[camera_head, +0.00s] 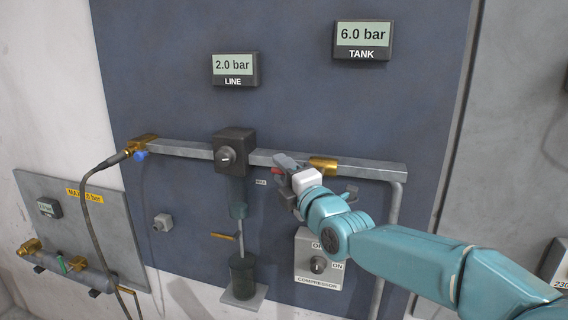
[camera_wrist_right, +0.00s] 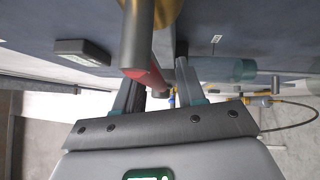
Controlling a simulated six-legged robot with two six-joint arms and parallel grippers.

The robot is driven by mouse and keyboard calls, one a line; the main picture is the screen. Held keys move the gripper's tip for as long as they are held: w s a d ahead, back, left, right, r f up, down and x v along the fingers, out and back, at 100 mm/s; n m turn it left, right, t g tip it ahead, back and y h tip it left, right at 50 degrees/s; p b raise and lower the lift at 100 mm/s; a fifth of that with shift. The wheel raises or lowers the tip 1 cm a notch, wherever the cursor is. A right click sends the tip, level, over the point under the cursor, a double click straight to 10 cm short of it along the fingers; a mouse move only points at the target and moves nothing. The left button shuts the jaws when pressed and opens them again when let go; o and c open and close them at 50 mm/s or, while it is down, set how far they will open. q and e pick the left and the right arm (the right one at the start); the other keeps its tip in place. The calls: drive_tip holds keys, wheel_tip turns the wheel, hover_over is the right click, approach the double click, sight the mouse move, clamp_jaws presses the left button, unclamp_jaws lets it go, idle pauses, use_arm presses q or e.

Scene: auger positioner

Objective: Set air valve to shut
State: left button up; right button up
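The air valve is a brass body (camera_head: 322,165) on the grey pipe below the TANK display. Its lever has a red part (camera_head: 279,171) pointing left along the pipe, mostly hidden by my gripper in the head view. In the right wrist view the red lever part (camera_wrist_right: 150,77) lies between my fingers, closer to the left finger. My right gripper (camera_head: 283,177) is at the lever, and its fingers look spread, with a gap beside the lever in the wrist view (camera_wrist_right: 158,92). I cannot tell whether either finger touches it. My left gripper is not in view.
The LINE display (camera_head: 233,67) reads 2.0 bar and the TANK display (camera_head: 362,38) 6.0 bar. A dark regulator (camera_head: 234,151) sits on the pipe left of my gripper. The compressor switch box (camera_head: 319,262) is below my arm. A hose (camera_head: 89,205) hangs at left.

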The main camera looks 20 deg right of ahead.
drive_tip(key=shift+s+r, duration=0.1)
drive_tip(key=shift+s, duration=0.05)
clamp_jaws()
